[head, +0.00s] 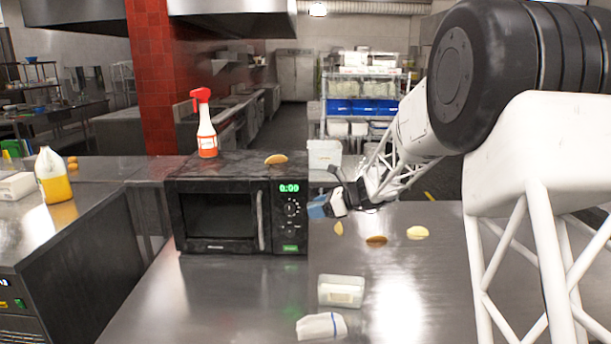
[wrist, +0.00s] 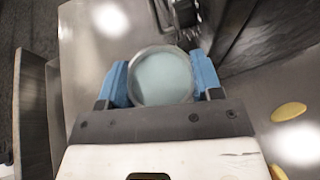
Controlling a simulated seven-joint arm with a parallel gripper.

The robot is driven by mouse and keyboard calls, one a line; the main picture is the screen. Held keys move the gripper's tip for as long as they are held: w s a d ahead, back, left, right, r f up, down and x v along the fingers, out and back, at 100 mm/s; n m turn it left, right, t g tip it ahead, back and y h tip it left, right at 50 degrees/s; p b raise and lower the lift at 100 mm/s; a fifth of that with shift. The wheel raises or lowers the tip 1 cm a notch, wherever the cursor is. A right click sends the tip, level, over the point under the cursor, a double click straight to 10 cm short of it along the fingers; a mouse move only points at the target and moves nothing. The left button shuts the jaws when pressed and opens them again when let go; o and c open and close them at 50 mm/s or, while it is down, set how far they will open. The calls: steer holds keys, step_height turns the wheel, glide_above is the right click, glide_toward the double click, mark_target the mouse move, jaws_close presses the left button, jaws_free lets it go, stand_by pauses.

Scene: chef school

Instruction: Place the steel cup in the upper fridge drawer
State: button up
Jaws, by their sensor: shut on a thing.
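The steel cup (wrist: 160,77) shows in the wrist view as a round metal rim with a pale inside, seen from above. My gripper (wrist: 161,80) is shut on it, with one blue finger on each side. In the head view my gripper (head: 320,208) is just right of the microwave's front, above the steel table. The cup cannot be made out there. I cannot make out an upper fridge drawer in either view.
A black microwave (head: 220,215) stands on the steel table (head: 215,300), with a spray bottle (head: 206,130) on top. A clear tub (head: 341,291), a white cloth-like item (head: 321,327) and several potato-like pieces (head: 417,232) lie nearby. A counter with a control panel (head: 12,290) is at left.

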steer(key=s+a+r, duration=0.2)
steer(key=a+r, duration=0.3)
steer(key=a, duration=0.3)
steer(key=s+a+f+m+t+h, duration=0.1)
steer(key=s+a, duration=0.4)
steer(key=a, duration=0.6)
steer(key=s+a+f+m+t+h, duration=0.2)
steer(key=s+a, duration=0.4)
steer(key=a, duration=0.5)
steer(key=s+a+f+m+t+h, duration=0.1)
steer(key=s+a+f+m+t, duration=0.3)
steer(key=a, duration=0.7)
steer(key=shift+s+a+f, duration=0.3)
steer(key=shift+s+a, duration=0.1)
steer(key=shift+s, duration=0.65)
